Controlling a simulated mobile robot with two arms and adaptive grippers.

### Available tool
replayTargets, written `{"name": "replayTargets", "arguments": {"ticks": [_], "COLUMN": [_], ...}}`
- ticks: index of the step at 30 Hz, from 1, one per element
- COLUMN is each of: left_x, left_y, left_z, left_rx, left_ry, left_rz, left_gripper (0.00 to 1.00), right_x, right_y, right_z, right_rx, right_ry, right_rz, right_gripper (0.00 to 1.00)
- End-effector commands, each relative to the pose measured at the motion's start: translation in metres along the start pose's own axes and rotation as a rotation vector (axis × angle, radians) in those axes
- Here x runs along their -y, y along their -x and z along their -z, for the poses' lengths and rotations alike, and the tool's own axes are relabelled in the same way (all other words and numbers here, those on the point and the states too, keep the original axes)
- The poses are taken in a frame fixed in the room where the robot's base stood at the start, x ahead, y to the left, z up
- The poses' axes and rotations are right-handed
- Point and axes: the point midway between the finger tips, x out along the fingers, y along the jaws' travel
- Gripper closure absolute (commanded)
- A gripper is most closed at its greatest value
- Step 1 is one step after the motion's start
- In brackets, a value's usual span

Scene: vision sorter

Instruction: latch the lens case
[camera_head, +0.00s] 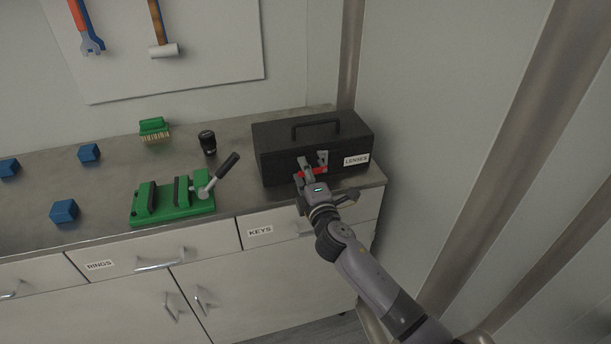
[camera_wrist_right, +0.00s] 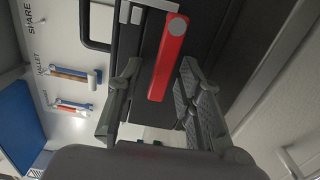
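The black lens case (camera_head: 285,150), labelled LENSES, stands at the right end of the bench. Its lid looks down, with a carry handle on top. A red latch lever (camera_head: 312,171) is on its front face, beside a small metal catch (camera_head: 323,156). My right gripper (camera_head: 315,181) is at the front of the case, partly covering the latch. In the right wrist view the red lever (camera_wrist_right: 168,58) lies between the spread fingers (camera_wrist_right: 160,75), with a gap on each side. I cannot tell whether the latch is fastened. My left gripper is not in view.
A green vise (camera_head: 172,200) with a dark-handled lever (camera_head: 226,166) stands left of the case. A black cylinder (camera_head: 208,142), a green brush (camera_head: 154,128) and blue cubes (camera_head: 64,211) are further left. The wall panel is close on the right. Drawers are below.

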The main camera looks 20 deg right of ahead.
Motion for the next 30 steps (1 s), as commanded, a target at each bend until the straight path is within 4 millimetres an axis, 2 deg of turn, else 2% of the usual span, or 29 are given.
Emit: {"name": "replayTargets", "arguments": {"ticks": [5,15,18,24,30], "left_x": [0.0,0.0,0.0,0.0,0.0], "left_y": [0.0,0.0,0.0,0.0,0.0], "left_z": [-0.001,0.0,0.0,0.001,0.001], "left_rx": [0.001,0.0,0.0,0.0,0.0], "left_ry": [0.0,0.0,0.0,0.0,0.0], "left_rz": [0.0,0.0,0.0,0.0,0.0], "left_gripper": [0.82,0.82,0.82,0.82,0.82], "right_x": [0.001,0.002,0.002,0.001,0.001], "right_y": [0.016,0.087,0.103,0.119,0.12], "right_z": [0.0,0.0,0.0,-0.001,-0.001], "right_rx": [0.0,-0.001,0.0,0.001,0.001], "right_ry": [-0.001,-0.001,0.001,0.001,0.002], "right_rz": [0.002,0.003,0.003,0.002,0.001], "right_gripper": [0.67,0.67,0.67,0.67,0.67]}}
